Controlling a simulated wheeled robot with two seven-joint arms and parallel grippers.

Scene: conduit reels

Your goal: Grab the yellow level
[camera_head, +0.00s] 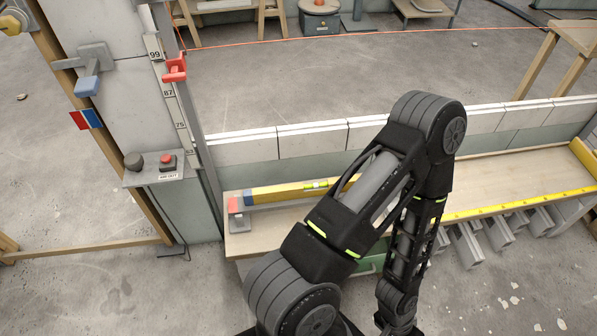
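The yellow level (285,193) lies lengthwise on a wooden bench (510,178), close to the low white block wall. A small green vial (318,185) shows in its top. One of my arms crosses the middle of the view and hides the right part of the level. The arm bends at a high elbow and its lower end points down in front of the bench. Neither gripper shows.
A yellow marked strip (520,203) runs along the bench's front edge at right. A post with red clamp (175,69) and a button box (168,162) stand at left. The block wall (310,137) borders the bench behind. Concrete floor is open at lower left.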

